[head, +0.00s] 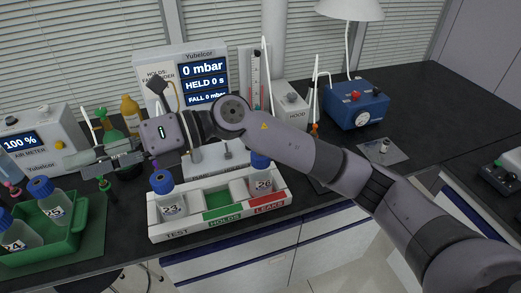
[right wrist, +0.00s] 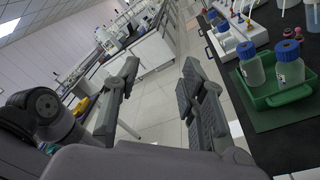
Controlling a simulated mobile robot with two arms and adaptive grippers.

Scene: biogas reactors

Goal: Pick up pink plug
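A small pink plug (head: 12,190) shows at the far left of the head view, behind the green crate, partly cut off by bottles. A small pink item, perhaps the same plug (right wrist: 287,33), shows in the right wrist view near the upper right; it is too small to be sure. My right gripper (head: 101,157) reaches in from the right, above the bench between the crate and the white rack. Its fingers are apart and empty in the right wrist view (right wrist: 160,78). It is apart from the pink plug. My left gripper is not in view.
The green crate (head: 82,228) holds blue-capped bottles. The white rack (head: 226,227) holds two bottles in its end sections. A small green plug (head: 104,184) stands near my gripper. The air meter (head: 55,150) and the pressure display (head: 205,70) stand behind.

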